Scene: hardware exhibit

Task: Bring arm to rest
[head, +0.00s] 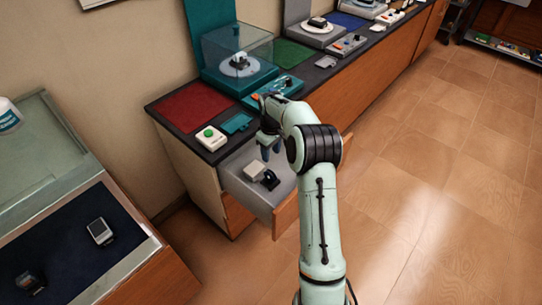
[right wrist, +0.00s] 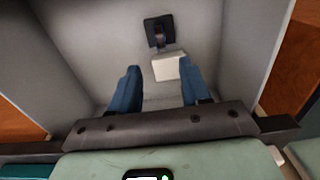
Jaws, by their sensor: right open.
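My right arm reaches up from the bottom of the head view to an open drawer (head: 232,185) in the counter. My right gripper (head: 266,150) points down over the drawer. In the right wrist view my right gripper (right wrist: 160,80) is open, its two blue fingers apart with nothing held between them. A white box (head: 255,169) and a dark watch-like item (head: 269,179) lie in the drawer. The right wrist view also shows the white box (right wrist: 169,67) and the dark item (right wrist: 159,32) beyond the fingertips. My left gripper is not in view.
The counter holds a red mat (head: 201,106), a white box with a green button (head: 211,137) and a glass-covered turntable display (head: 240,62). A display case (head: 72,240) with watches stands at left. The tiled floor (head: 440,180) at right is clear.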

